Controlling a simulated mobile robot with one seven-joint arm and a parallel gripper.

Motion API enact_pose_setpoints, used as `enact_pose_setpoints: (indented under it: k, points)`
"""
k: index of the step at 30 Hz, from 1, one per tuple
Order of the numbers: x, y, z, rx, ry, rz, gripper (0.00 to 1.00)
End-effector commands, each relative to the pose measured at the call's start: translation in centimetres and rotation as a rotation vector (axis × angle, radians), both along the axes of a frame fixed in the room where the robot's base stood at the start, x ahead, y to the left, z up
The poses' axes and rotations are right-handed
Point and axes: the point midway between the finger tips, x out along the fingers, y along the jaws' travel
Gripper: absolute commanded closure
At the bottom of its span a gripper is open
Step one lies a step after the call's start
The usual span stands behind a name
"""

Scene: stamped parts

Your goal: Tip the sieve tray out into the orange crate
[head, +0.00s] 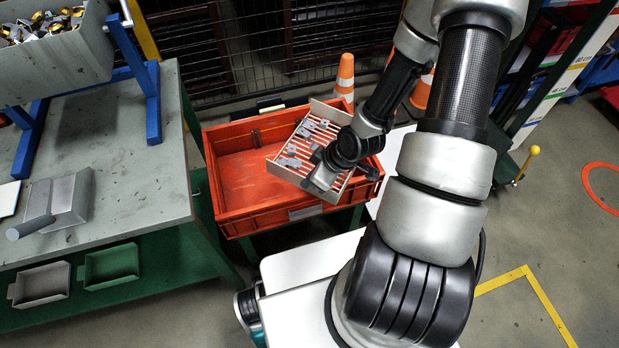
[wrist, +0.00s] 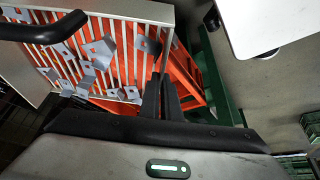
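The sieve tray (head: 291,176) is a pale frame with slats and gaps between them. It is over the right part of the orange crate (head: 213,172), which shows red through the gaps. Several small grey stamped parts lie scattered on the slats; they also show in the wrist view, where the tray (wrist: 166,20) fills the upper left. My gripper (head: 322,168) is at the tray's near right side. In the wrist view its fingers (wrist: 162,92) look closed on the tray's edge. The crate's left part looks empty; its right part is hidden under the tray and arm. The tray's exact tilt is unclear.
A grey workbench (head: 120,130) stands left of the crate, with a bin of metal parts (head: 60,60) on a blue stand. Traffic cones (head: 345,75) and a mesh fence (head: 250,50) are behind. A white surface (wrist: 270,20) shows at the wrist view's upper right.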

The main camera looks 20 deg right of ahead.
Motion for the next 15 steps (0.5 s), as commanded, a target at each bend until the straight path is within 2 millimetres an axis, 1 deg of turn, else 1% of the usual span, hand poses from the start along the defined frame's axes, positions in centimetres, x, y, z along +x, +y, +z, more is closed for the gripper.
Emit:
enact_pose_setpoints:
  k: [1, 7, 8, 9, 15]
  points:
    - [0.2, 0.0, -0.9, -0.001, -0.005, 0.001, 1.00]
    - [0.2, 0.0, -2.8, 0.000, -0.005, 0.000, 1.00]
    - [0.5, 0.3, -1.5, -0.021, 0.008, 0.010, 1.00]
    - [0.7, 0.4, -1.0, -0.041, 0.026, 0.012, 1.00]
    - [1.4, 1.1, 0.6, -0.133, 0.119, 0.007, 1.00]
